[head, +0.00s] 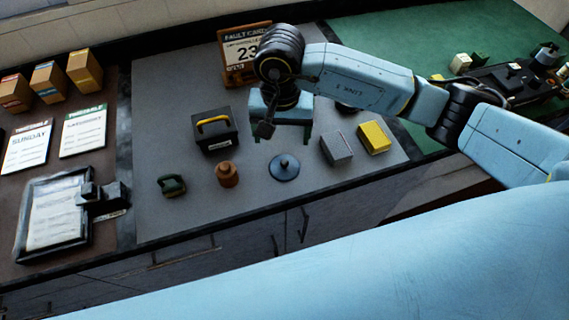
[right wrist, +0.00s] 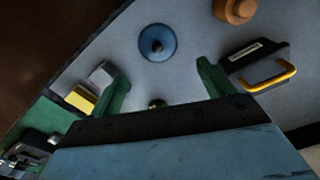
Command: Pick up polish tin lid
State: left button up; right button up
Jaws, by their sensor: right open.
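The polish tin lid appears to be the blue round disc with a dark knob (head: 285,172), lying flat on the grey mat (head: 170,100) near its front edge. It also shows in the right wrist view (right wrist: 153,52), beyond the fingertips. My right gripper (head: 281,138), with green fingers, points down just behind the lid in the head view. It is open, with its fingers (right wrist: 163,75) spread apart and no object held. The lid is apart from both fingers. My left gripper is not in view.
Left of the lid are a brown jar (head: 227,178) and a dark green object (head: 172,186). A black box with a yellow handle (head: 214,143) stands behind. Grey (head: 337,150) and yellow (head: 375,138) boxes are to the right. A fault card stand (head: 232,70) is at the back.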

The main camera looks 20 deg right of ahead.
send_over(285, 162)
jog(key=f, duration=0.5)
jog(key=shift+a+f, duration=0.1)
jog(key=shift+a, duration=0.25)
jog(key=f, duration=0.1)
jog(key=f+p, duration=0.1)
jog(key=f, duration=0.2)
jog(key=shift+d+f, duration=0.3)
jog(key=shift+f, duration=0.45)
jog(key=shift+c, duration=0.2)
